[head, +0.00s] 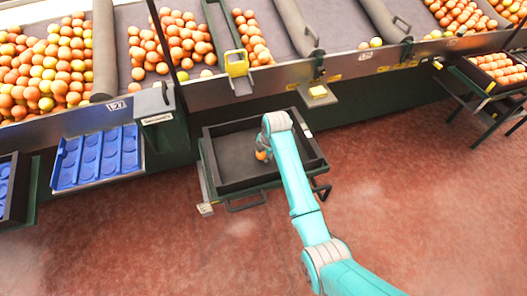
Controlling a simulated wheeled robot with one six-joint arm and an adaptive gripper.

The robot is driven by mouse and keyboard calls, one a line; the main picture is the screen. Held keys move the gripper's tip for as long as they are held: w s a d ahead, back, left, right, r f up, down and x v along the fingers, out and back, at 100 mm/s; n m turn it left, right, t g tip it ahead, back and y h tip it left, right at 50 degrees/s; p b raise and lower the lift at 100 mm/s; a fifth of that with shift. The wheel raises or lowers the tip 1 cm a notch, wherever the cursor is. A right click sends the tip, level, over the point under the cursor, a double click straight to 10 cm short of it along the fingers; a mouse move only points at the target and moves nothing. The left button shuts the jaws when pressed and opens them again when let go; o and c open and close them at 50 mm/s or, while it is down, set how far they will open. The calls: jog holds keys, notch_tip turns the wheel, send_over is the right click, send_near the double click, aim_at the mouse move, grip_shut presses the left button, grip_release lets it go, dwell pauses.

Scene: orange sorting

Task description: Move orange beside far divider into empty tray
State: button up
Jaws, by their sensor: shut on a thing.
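My teal arm reaches over the black tray (228,181) on the floor stand in front of the sorting line. My gripper (262,148) is at the tray's middle, partly hidden behind my wrist. It is shut on an orange (261,156), of which only a small part shows low in the tray's outline. I cannot tell whether the orange touches the tray floor. The rest of the tray that I can see is bare. Grey dividers (104,50) separate lanes of oranges (180,42) on the sloped line behind.
Blue moulded trays (97,158) stand to the left of the black tray. A yellow-topped device (236,64) and a small shelf (318,95) stick out from the line's edge. A filled tray (500,68) stands at the right. The red floor is clear.

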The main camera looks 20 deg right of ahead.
jog(key=shift+f, duration=0.45)
dwell(0.3)
jog(key=o, duration=1.3)
jog(key=shift+c, duration=0.2)
jog(key=shift+o, duration=0.2)
jog(key=o, duration=0.3)
jog(key=shift+o, duration=0.2)
jog(key=shift+r, duration=0.1)
jog(key=shift+v, duration=2.4)
